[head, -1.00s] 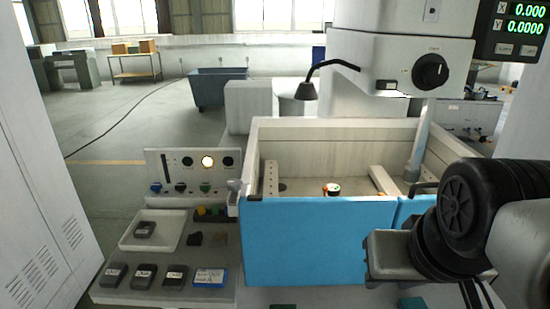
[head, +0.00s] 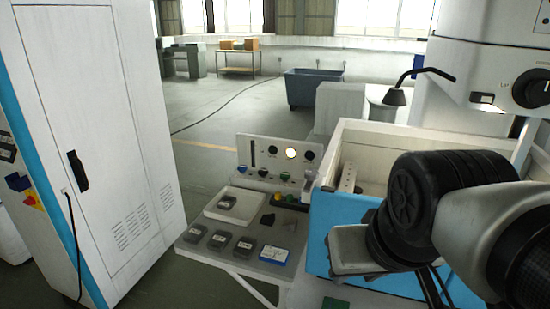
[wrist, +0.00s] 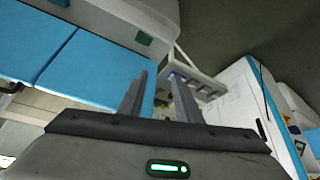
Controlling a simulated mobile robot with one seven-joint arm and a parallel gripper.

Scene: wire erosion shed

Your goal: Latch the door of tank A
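The tank (head: 400,135) is a white open box at the right of the head view. Its blue front door panel (head: 340,215) is upright, and my arm hides its right part and much of the inside. A small grey upright piece (head: 309,187) stands at the front left corner; I cannot tell whether it is the latch. In the wrist view two blue panels (wrist: 95,68) meet at a seam, with a black handle (wrist: 10,90) at the left edge. My gripper (wrist: 157,85) has its two fingers apart with nothing between them. No tank letter is readable.
A grey shelf with a control panel (head: 278,160), a white tray (head: 233,208) and several small dark boxes adjoins the tank's left side. A tall white cabinet (head: 110,130) stands at left. Floor between cabinet and shelf is clear. A blue bin (head: 314,88) stands behind.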

